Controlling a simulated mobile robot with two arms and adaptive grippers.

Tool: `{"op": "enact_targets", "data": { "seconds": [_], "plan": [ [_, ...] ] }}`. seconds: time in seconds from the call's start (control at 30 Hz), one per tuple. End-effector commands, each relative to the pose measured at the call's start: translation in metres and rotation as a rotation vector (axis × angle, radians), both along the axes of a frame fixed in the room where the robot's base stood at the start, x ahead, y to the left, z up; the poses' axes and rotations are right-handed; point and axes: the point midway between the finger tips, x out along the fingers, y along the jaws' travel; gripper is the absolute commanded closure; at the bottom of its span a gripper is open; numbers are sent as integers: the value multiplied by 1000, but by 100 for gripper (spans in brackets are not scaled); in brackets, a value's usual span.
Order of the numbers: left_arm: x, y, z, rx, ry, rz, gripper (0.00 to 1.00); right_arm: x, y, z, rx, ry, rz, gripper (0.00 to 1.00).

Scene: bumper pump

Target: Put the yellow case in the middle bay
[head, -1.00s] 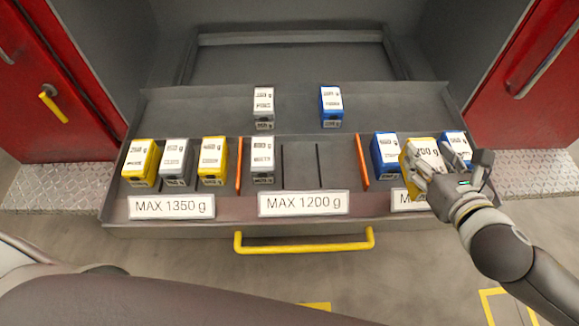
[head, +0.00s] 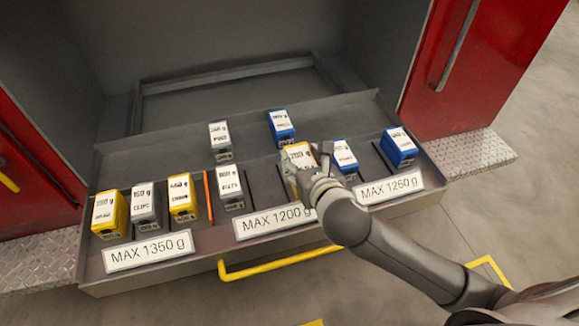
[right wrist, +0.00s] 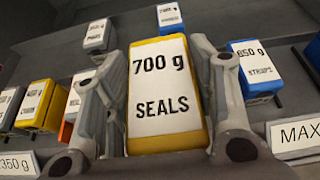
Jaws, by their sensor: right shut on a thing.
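My right gripper (head: 306,174) is shut on a yellow case (head: 298,154) with a white label. In the right wrist view this case (right wrist: 166,98) reads "700 g SEALS" and sits between the two fingers. In the head view it is over the right part of the middle bay, behind the "MAX 1200 g" label (head: 276,220). Its lower part is hidden by the gripper, so I cannot tell whether it touches the bay floor. A grey case (head: 230,190) stands in the left slot of the middle bay. My left gripper is not in view.
The left bay holds a yellow case (head: 109,215), a grey case (head: 144,205) and another yellow case (head: 182,197). An orange divider (head: 208,196) stands beside the middle bay. Blue cases (head: 344,160) (head: 399,147) are in the right bay. A grey case (head: 220,141) and blue case (head: 281,128) stand behind.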

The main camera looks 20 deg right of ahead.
Motion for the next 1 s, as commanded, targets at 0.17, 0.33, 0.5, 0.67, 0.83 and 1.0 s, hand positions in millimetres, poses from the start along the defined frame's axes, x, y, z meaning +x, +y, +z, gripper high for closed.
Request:
{"op": "enact_targets", "data": {
  "seconds": [0.17, 0.33, 0.5, 0.67, 0.83, 1.0],
  "plan": [
    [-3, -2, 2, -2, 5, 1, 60, 39, -9, -14, 3, -5, -1, 97],
    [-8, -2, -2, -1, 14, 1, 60, 61, -14, -45, 3, -3, 0, 97],
    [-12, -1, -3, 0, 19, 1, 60, 76, -18, -62, 3, -7, 2, 97],
    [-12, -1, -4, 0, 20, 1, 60, 82, -19, -68, 3, -7, 2, 97],
    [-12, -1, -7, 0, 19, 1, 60, 85, -19, -91, 5, -2, 2, 97],
    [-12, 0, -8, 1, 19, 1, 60, 86, -20, -103, 5, -7, 3, 97]
  ]
}}
